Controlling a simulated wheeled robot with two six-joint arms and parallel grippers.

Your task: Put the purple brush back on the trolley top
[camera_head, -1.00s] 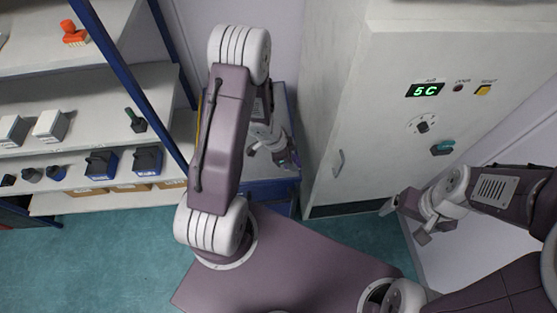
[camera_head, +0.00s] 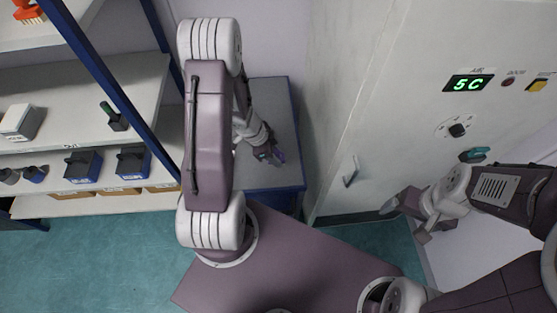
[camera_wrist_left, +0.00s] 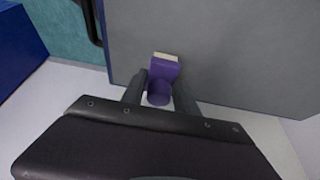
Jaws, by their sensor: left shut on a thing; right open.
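The purple brush (camera_wrist_left: 163,70) is between the fingers of my left gripper (camera_wrist_left: 160,88) in the left wrist view, with its pale bristle end pointing away from the wrist. In the head view, my left gripper (camera_head: 268,156) is over the grey trolley top (camera_head: 283,112), and a bit of the purple brush (camera_head: 279,156) shows at its tip. The grey trolley top (camera_wrist_left: 230,50) fills the background in the left wrist view. I cannot tell whether the brush touches it. My right gripper (camera_head: 405,212) is open and empty in front of the white cabinet.
The white cabinet (camera_head: 375,100) with a green display stands right of the trolley. A shelf rack (camera_head: 90,95) with blue posts, dark-and-blue boxes and an orange brush (camera_head: 27,10) stands at the left. The visible trolley top looks clear.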

